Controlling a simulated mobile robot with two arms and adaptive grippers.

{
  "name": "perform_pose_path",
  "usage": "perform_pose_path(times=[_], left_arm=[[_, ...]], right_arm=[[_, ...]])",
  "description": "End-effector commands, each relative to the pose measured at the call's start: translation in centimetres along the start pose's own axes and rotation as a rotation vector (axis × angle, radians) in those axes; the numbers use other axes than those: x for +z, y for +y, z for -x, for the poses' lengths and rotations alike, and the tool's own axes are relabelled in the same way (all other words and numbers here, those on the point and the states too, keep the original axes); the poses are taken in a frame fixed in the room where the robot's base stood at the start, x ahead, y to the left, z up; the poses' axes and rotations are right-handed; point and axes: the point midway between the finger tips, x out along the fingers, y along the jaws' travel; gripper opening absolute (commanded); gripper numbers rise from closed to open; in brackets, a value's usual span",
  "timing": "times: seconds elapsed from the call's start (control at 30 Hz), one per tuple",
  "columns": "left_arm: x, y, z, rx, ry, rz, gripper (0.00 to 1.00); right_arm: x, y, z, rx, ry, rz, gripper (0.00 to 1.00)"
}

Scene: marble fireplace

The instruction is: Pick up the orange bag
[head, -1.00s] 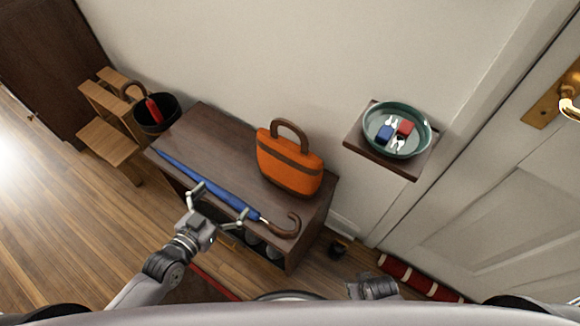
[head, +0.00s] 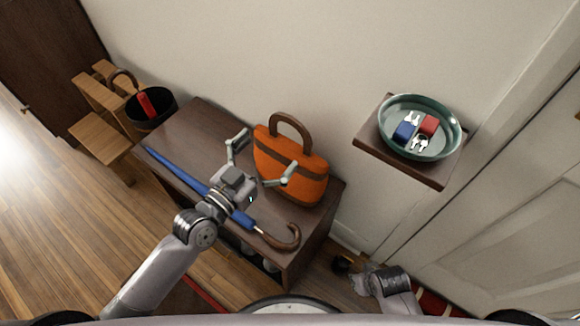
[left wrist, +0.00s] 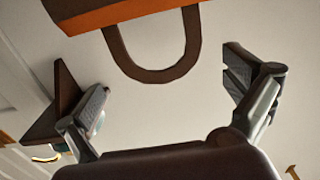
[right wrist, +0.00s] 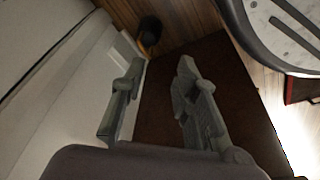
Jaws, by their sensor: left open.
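The orange bag (head: 285,170) stands upright on the dark wooden bench (head: 190,120), with a brown band and an arched brown handle (head: 291,122). My left gripper (head: 264,157) is open in front of the bag, its fingers spread wide. In the left wrist view the orange bag (left wrist: 125,14) is at the top, and its handle (left wrist: 160,78) appears between the open fingers without being gripped. My right gripper (right wrist: 160,66) is open and empty, low over the floor area near my base; in the head view it shows at the bottom right.
A blue umbrella (head: 185,175) with a curved brown handle lies along the bench's front, partly behind my left arm. A wall shelf (head: 428,175) with a teal dish (head: 386,122) of keys is right of the bag. A black bin (head: 160,106) stands left of the bench.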

Motion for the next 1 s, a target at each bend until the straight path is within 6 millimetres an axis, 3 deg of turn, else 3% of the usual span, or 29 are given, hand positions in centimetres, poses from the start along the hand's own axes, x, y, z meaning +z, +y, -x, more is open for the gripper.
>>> perform_pose_path(times=[0.1, 0.37, 0.6, 0.9, 1.0], left_arm=[[0.0, 0.0, -1.7, -0.001, 0.001, 0.0, 1.0], [0.3, 0.1, -3.7, -0.001, 0.001, 0.002, 1.0], [0.5, 0.3, -7.0, -0.001, 0.001, 0.0, 1.0], [0.5, 0.3, -7.5, 0.0, -0.001, -0.001, 1.0], [0.5, 0.3, -7.5, -0.001, -0.001, -0.001, 0.94]], right_arm=[[-0.2, 0.0, 0.3, 0.0, 0.002, 0.0, 0.28], [-0.2, 0.0, 0.4, 0.0, -0.003, -0.001, 0.28], [-1.2, 0.2, 2.3, 0.003, 0.013, -0.003, 0.28], [-1.3, 0.2, 2.5, 0.003, 0.013, -0.003, 0.28], [-1.3, 0.2, 2.5, 0.003, 0.013, -0.003, 0.28]])
